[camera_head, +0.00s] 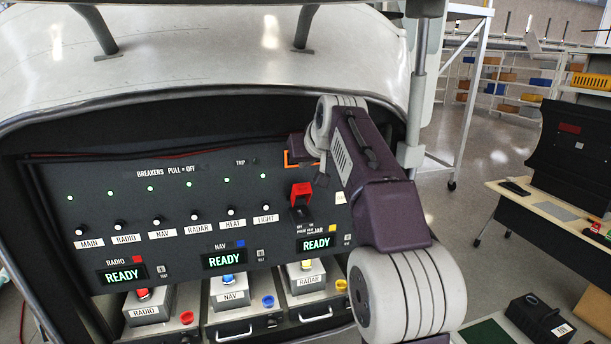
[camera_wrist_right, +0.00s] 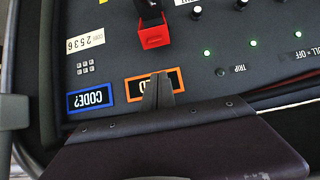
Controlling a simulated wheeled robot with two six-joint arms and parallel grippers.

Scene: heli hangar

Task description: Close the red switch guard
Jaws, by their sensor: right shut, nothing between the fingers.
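The red switch guard (camera_head: 301,193) is on the right part of the dark breaker panel (camera_head: 160,205). It looks raised, standing above its black switch base (camera_head: 300,215). In the right wrist view, which is turned over, the guard (camera_wrist_right: 153,37) is near the top with its black base behind it. My right gripper (camera_head: 321,180) is shut and empty, up and to the right of the guard in the head view. In the wrist view its fingertips (camera_wrist_right: 158,90) are in front of an orange-framed display (camera_wrist_right: 170,82), apart from the guard. My left gripper is not in view.
A row of breaker knobs (camera_head: 155,222) lies left of the guard. Green READY displays (camera_head: 224,259) and labelled boxes (camera_head: 230,290) sit below. The bay's curved rim (camera_head: 200,96) surrounds the panel. A table (camera_head: 545,205) stands at the right.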

